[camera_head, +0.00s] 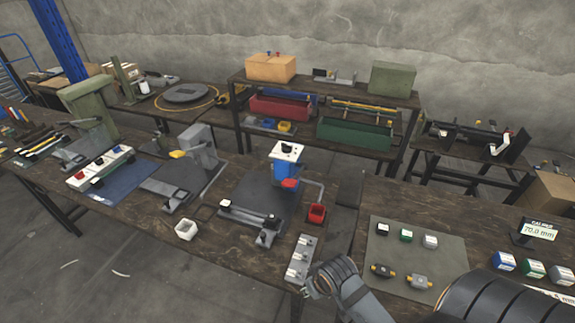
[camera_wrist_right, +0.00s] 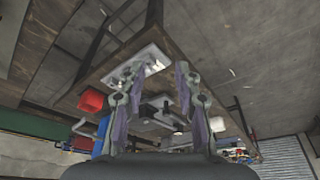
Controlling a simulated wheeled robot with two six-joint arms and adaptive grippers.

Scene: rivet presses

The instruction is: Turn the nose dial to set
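The blue rivet press (camera_head: 284,167) stands on the dark bench, with a white top plate (camera_head: 287,151) and a red part (camera_head: 290,183) at its front. I cannot make out which part is the nose dial. A grey strip (camera_head: 302,258) with several metal pieces lies at the bench's right corner; it also shows in the right wrist view (camera_wrist_right: 140,68). My right gripper (camera_head: 318,284) is at that corner, close to the strip and away from the press. In the right wrist view its fingers (camera_wrist_right: 160,82) are apart with nothing held between them. My left gripper is out of view.
Another grey press (camera_head: 198,150) is to the left. The right table holds a mat (camera_head: 388,268) with small blocks and a display (camera_head: 540,230) reading 70.0 mm.

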